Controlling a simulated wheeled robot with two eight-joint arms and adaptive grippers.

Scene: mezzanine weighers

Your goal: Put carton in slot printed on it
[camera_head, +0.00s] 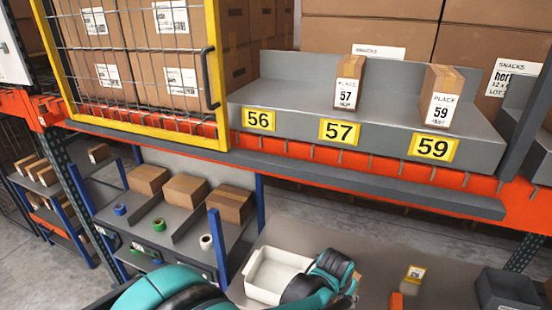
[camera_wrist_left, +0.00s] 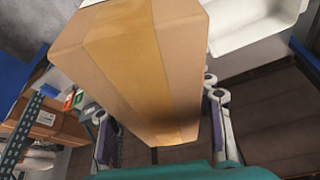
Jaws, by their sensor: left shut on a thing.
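A brown carton (camera_wrist_left: 130,70) with a tan tape strip fills the middle of the left wrist view. My left gripper (camera_wrist_left: 162,122) has a finger on each side of it and is shut on it. No printed number shows on its visible faces. In the head view my left gripper and the carton cannot be made out. The grey slot shelf (camera_head: 290,98) bears yellow number plates 56 (camera_head: 258,119), 57 (camera_head: 340,131) and 59 (camera_head: 433,147). Cartons marked 57 (camera_head: 348,82) and 59 (camera_head: 440,97) stand above their matching plates. The place above 56 is empty.
A yellow-framed mesh gate (camera_head: 222,70) with a black handle stands left of the slots. An orange beam (camera_head: 300,158) and grey ledge (camera_head: 340,177) run below them. A white bin (camera_head: 252,280) and dark grey bin (camera_head: 508,290) stand on the lower table (camera_head: 375,262).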

